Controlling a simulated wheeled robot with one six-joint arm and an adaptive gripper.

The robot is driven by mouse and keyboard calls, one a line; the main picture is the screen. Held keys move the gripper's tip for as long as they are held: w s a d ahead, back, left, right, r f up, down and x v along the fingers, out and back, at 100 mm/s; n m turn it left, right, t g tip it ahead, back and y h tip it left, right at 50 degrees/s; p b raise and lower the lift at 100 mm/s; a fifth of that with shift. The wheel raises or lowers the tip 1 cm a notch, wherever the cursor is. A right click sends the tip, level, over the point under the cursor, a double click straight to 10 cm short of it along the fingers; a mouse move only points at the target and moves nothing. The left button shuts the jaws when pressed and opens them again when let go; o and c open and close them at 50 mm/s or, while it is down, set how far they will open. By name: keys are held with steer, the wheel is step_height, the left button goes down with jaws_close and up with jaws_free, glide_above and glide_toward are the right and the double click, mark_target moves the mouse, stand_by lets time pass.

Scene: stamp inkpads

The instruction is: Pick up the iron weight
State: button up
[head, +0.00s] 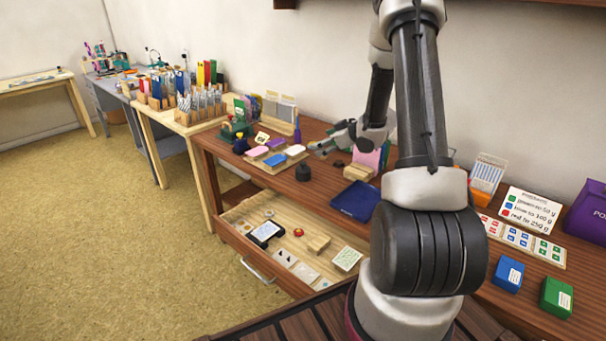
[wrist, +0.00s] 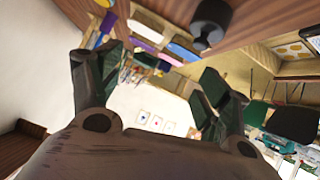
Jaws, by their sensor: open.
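The iron weight (head: 303,173) is a small black cylinder with a knob on top. It stands upright on the brown desk (head: 328,199), near the front edge above the open drawer. In the wrist view the dark weight (wrist: 211,22) shows at the top, beyond my fingers and apart from them. My gripper (head: 325,141) is raised behind and to the right of the weight in the head view. In the wrist view its two fingers (wrist: 160,65) are spread wide with nothing between them.
Inkpads (head: 274,160) lie left of the weight. A dark blue flat box (head: 355,200) lies to its right. A wooden block with pink cards (head: 366,160) stands near my gripper. The open drawer (head: 275,268) below holds small items.

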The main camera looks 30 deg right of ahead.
mark_target(305, 166)
steer(key=f+y, duration=0.1)
steer(key=f, duration=0.1)
steer(key=s+a+f+y, duration=0.1)
steer(key=f, duration=0.1)
steer(key=a+f+y, duration=0.1)
steer(key=f, duration=0.1)
steer(key=shift+s+f+t, duration=0.2)
steer(key=shift+f+t, duration=0.1)
steer(key=shift+f, duration=0.05)
steer(key=shift+s+a+f+y, duration=0.15)
steer(key=shift+a+f+y, duration=0.05)
steer(key=shift+f+y, duration=0.1)
steer(key=shift+a+f, duration=0.15)
steer(key=shift+a, duration=0.05)
steer(key=x, duration=0.7)
steer(key=shift+a+f, duration=0.1)
steer(key=shift+a, duration=0.1)
steer(key=shift+c, duration=0.3)
jaws_close()
